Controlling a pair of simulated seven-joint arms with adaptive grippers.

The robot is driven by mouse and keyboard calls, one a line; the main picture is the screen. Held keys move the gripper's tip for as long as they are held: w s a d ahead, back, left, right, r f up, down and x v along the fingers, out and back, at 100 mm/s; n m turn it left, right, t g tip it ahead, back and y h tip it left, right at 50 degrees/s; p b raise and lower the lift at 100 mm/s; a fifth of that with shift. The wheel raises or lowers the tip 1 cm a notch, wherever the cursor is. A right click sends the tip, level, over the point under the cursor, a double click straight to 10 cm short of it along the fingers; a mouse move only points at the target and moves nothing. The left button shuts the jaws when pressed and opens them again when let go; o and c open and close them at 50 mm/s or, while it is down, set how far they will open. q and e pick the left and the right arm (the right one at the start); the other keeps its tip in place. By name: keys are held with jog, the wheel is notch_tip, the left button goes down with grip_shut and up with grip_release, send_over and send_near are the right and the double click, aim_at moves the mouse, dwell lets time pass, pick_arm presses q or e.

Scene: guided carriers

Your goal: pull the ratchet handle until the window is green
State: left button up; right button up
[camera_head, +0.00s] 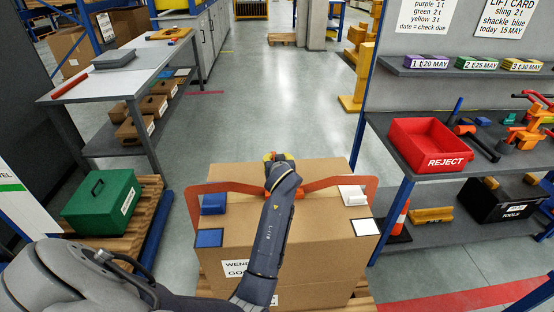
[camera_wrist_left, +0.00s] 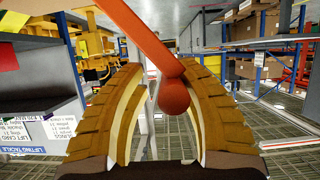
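A cardboard box (camera_head: 325,252) has an orange strap (camera_head: 222,187) across its top. My left gripper (camera_head: 279,157) is above the far middle of the box, with my forearm covering the strap's middle. In the left wrist view, an orange bar with a round end knob (camera_wrist_left: 173,97) reaches down between the two ribbed fingers of my left gripper (camera_wrist_left: 160,72). It may be the ratchet handle. The fingers stand apart, with a gap at least on the knob's left; contact on the right is unclear. The ratchet body and window cannot be made out. My right gripper is not seen.
Blue corner pieces (camera_head: 213,204) and white ones (camera_head: 352,194) sit at the box's edges. A shelf with a red reject bin (camera_head: 428,145) stands right. A workbench (camera_head: 112,83) and green case (camera_head: 101,201) are left. The aisle floor (camera_head: 275,105) beyond is clear.

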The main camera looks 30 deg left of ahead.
pick_arm(q)
jog(key=o, duration=0.3)
jog(key=shift+d+f, duration=0.1)
jog(key=shift+r, duration=0.2)
notch_tip(320, 180, up, 10)
jog(key=shift+f, duration=0.1)
jog(key=shift+c, duration=0.3)
